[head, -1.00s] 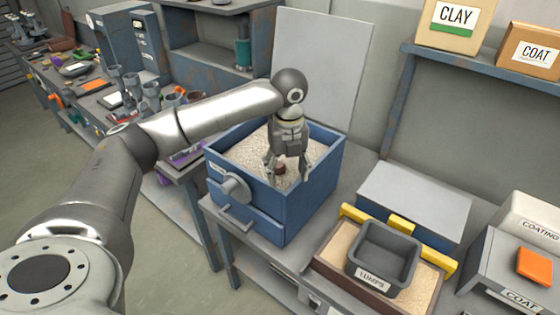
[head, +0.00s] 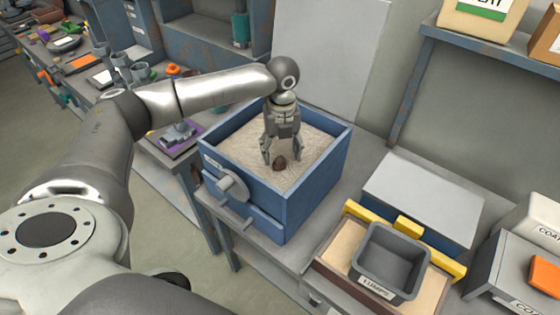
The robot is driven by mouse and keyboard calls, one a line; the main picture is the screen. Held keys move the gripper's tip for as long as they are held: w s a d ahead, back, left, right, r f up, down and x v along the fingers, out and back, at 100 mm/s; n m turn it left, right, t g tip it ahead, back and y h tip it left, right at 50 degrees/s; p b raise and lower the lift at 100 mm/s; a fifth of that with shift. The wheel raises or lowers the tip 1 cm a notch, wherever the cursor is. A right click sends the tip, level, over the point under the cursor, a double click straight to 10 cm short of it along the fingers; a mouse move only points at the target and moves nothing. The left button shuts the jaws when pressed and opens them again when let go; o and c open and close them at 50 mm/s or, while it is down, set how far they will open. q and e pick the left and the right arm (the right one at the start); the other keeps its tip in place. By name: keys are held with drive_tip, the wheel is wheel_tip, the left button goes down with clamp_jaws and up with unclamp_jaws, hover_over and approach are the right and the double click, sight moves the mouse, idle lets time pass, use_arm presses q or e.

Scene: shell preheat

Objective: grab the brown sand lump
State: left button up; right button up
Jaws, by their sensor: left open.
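The brown sand lump (head: 280,164) is small and dark and lies on the pale sand (head: 318,140) inside the blue box (head: 318,185). My left gripper (head: 281,158) points down into the box over the lump. Its fingers are open, one to each side of the lump in the picture. I cannot tell whether they touch it. My right gripper is not in view.
The blue box has walls on all sides and a round knob (head: 231,185) in front. To its right, a grey bin labelled LUMPS (head: 391,262) stands in a sand-filled tray with yellow parts. A grey-topped blue box (head: 424,200) stands behind that bin.

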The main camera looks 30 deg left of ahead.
sight(280, 159)
use_arm(q)
drive_tip(key=f, duration=0.3)
drive_tip(key=shift+s+a+f+p, duration=0.2)
drive_tip(key=shift+s+p, duration=0.1)
drive_tip(key=shift+p, duration=0.1)
drive_tip(key=shift+w+d+f, duration=0.1)
drive_tip(key=shift+f, duration=0.1)
drive_tip(key=shift+c, duration=0.8)
drive_tip(key=c, duration=1)
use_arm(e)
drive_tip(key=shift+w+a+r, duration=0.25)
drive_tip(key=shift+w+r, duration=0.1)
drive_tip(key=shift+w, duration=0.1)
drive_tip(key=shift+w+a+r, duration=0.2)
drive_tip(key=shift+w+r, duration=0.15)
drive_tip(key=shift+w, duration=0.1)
